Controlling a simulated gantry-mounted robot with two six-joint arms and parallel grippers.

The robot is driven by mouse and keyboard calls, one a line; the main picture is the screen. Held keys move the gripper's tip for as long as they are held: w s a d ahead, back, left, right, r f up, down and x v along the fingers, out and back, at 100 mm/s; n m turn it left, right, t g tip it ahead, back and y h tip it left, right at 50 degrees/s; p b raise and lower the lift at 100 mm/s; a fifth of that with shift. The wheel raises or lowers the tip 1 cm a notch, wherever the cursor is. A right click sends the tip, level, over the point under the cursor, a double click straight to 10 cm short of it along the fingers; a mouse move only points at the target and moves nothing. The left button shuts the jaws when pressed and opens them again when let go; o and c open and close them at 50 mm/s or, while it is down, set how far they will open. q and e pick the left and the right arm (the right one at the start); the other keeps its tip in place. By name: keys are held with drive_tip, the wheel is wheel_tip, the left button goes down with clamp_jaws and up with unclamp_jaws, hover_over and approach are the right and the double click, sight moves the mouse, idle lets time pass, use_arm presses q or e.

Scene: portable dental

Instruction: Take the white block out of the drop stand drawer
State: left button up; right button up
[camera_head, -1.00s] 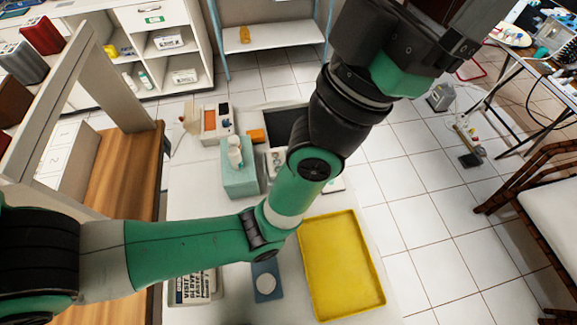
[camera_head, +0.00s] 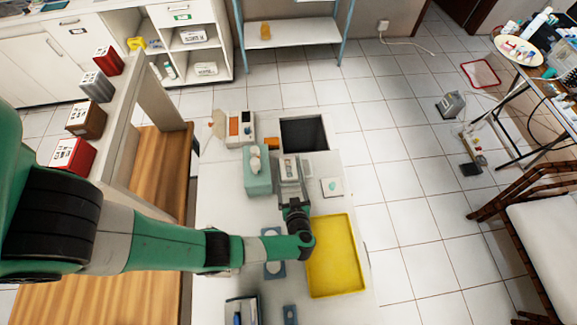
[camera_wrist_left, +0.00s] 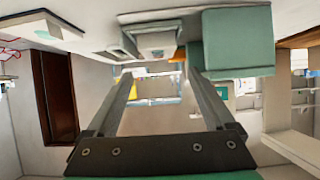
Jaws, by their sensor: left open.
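My left gripper (camera_head: 290,176) is above the white table, just right of a teal box (camera_head: 257,183) with a small white figure-like item on top. Its two fingers are spread apart; they also show in the left wrist view (camera_wrist_left: 162,84), with nothing between them. A small pale stand (camera_head: 289,164) is at the fingers and partly hidden by them. In the left wrist view, a white-grey unit with a drawer-like front (camera_wrist_left: 152,40) sits beside the teal box (camera_wrist_left: 237,42), beyond the fingertips. I cannot make out a white block. My right gripper is out of view.
A yellow tray (camera_head: 335,255) lies right of my forearm. A dark screen or tray (camera_head: 304,134) is behind the gripper. A white tile with a teal spot (camera_head: 332,188) is to its right. A white-and-orange device (camera_head: 240,129) stands at the back left.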

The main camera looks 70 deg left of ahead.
sight(289, 171)
use_arm(q)
drive_tip(key=b+x, duration=0.2)
drive_tip(key=x, duration=0.4)
drive_tip(key=shift+d+f, duration=0.1)
drive_tip(key=shift+w+a, duration=0.1)
drive_tip(key=shift+a, duration=0.1)
drive_tip(key=b+x, duration=0.3)
drive_tip(key=x, duration=0.2)
drive_tip(key=shift+w+a, duration=0.1)
drive_tip(key=c, duration=1.2)
